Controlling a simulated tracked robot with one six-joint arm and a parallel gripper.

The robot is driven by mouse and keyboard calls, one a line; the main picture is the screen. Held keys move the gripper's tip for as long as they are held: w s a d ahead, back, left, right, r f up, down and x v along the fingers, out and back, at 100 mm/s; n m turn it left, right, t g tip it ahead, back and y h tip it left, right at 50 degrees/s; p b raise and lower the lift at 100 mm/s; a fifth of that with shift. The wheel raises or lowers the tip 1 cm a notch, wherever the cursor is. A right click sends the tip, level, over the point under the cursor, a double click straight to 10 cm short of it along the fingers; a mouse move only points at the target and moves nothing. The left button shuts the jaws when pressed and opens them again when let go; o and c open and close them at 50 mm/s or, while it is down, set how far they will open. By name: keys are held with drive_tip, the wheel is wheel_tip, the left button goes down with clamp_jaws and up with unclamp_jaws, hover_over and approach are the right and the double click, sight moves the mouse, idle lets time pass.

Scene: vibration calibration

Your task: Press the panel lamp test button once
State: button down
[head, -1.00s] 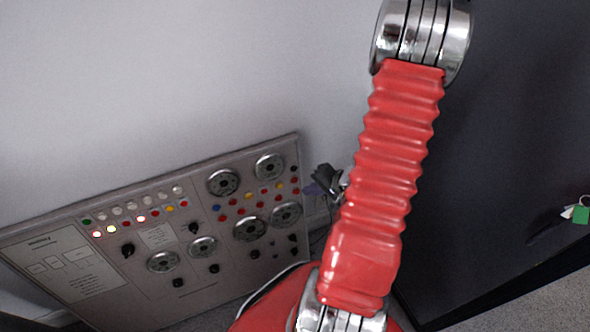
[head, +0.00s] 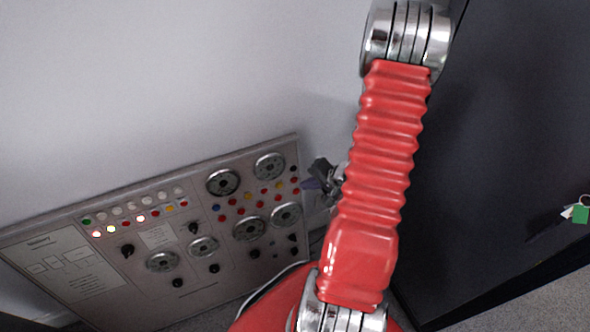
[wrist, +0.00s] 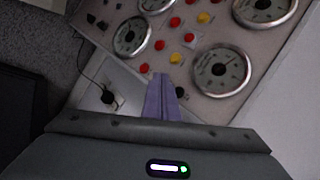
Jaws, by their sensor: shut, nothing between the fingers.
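The control panel (head: 95,270) leans at the lower left in the head view, with several dials, knobs, lamps and coloured buttons. Rows of red, yellow and blue buttons (head: 263,190) lie between the upper and lower dials at its right side. I cannot tell which one is the lamp test button. My gripper (head: 315,184) is at the panel's right edge, partly behind my red arm. In the wrist view my gripper (wrist: 163,78) has its purple fingers together, with nothing between them. Red and yellow buttons (wrist: 176,58) show just beyond the fingertips. I cannot tell whether the tips touch the panel.
A dark cabinet-like surface (head: 500,150) fills the right side of the head view, with a green tag (head: 580,214) hanging on it. A pale wall stands behind the panel. A socket with a cable (wrist: 108,97) shows beside the panel in the wrist view.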

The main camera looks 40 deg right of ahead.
drive_tip(key=shift+w+d+f, duration=0.15)
drive_tip(key=shift+w+d, duration=0.1)
drive_tip(key=shift+w, duration=0.55)
drive_tip(key=shift+w+d+f, duration=0.2)
drive_tip(key=shift+w, duration=0.6)
drive_tip(key=shift+w+d+f, duration=0.15)
drive_tip(key=shift+w+d, duration=0.1)
drive_tip(key=shift+w, duration=0.55)
drive_tip(key=shift+w, duration=0.1)
drive_tip(key=shift+w+d, duration=0.1)
drive_tip(key=shift+w, duration=0.2)
drive_tip(key=shift+w+d+f, duration=0.1)
drive_tip(key=shift+w+d, duration=0.05)
drive_tip(key=shift+w, duration=0.25)
idle(1.2)
drive_tip(key=shift+s, duration=0.1)
drive_tip(key=shift+s+a+r, duration=0.2)
drive_tip(key=shift+s+a, duration=0.05)
drive_tip(key=shift+s, duration=0.4)
drive_tip(key=shift+s, duration=0.1)
drive_tip(key=s, duration=0.1)
drive_tip(key=s+a, duration=0.1)
drive_tip(key=s, duration=0.1)
drive_tip(key=s+r, duration=0.1)
drive_tip(key=shift+s+a, duration=0.2)
drive_tip(key=shift+s, duration=0.05)
idle(0.4)
